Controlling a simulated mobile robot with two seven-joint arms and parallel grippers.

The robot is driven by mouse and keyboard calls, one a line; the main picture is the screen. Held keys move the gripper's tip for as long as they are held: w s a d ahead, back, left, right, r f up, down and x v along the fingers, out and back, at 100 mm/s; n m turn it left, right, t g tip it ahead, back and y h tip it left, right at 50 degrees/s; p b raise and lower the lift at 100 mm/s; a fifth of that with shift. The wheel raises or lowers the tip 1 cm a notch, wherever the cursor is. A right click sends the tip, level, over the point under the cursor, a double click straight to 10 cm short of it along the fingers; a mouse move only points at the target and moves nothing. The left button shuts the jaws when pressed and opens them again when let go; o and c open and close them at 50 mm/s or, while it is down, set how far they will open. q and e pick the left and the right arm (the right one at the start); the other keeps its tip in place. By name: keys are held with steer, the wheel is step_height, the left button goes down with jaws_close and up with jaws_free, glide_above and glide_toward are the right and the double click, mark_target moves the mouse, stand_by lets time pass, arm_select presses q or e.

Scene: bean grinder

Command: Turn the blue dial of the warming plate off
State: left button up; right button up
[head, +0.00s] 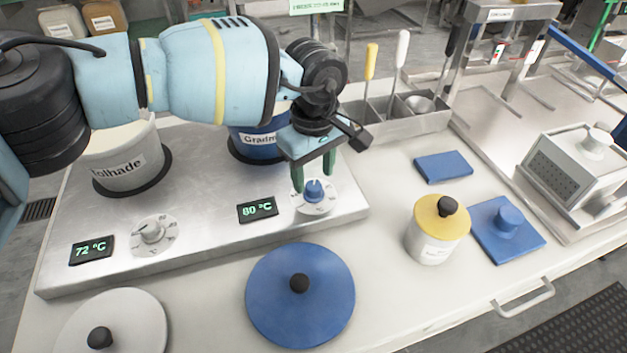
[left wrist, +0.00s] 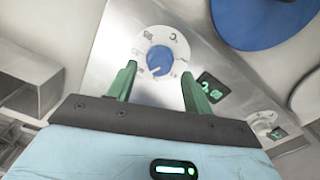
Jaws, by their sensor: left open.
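The warming plate (head: 205,212) is a long metal slab with two dials on its front. Its blue dial (head: 314,191) sits on a round white scale at the right end, beside a green display (head: 257,208) reading 80 °C. My left gripper (head: 313,182) is open, with its green fingers pointing down on either side of the blue dial. In the left wrist view the blue dial (left wrist: 159,60) shows just ahead of the spread fingertips (left wrist: 158,72). I cannot tell whether the fingers touch it. My right gripper is not in view.
A grey dial (head: 150,231) with a 72 °C display (head: 92,250) is at the plate's left. A white pot (head: 120,155) and a blue pot (head: 258,142) stand on the plate. Blue (head: 299,296) and white (head: 112,325) lids lie in front. A yellow-lidded jar (head: 437,229) stands right.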

mark_target(314, 185)
arm_select(q)
steer(key=shift+f, duration=1.55)
steer(key=c, duration=1)
